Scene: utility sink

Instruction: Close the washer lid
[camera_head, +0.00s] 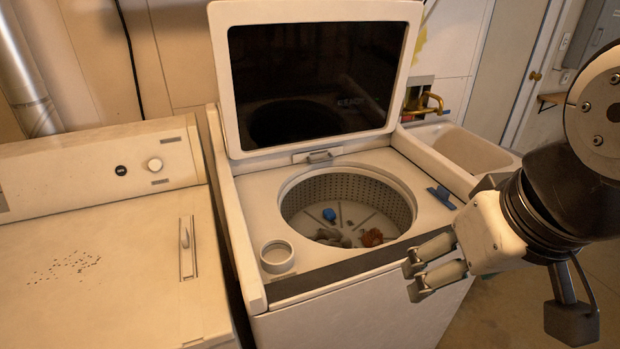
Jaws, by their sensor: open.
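The washer lid (316,75) stands raised and open at the back of the washer, with a white frame around a dark glass panel. The top-loading washer (245,210) is white, and its round drum (350,190) is uncovered. Inside the drum lie a blue item (329,214) and orange and grey cloth-like items (371,238). My gripper (412,279) is open and empty at the front right corner of the washer. It points left and sits well below and to the right of the lid, apart from it.
A white dryer-like machine (110,250) stands close on the left. A utility sink (470,150) with a brass faucet (430,101) is behind on the right. A blue tool (441,197) lies on the washer's right edge. Open floor shows at the lower right.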

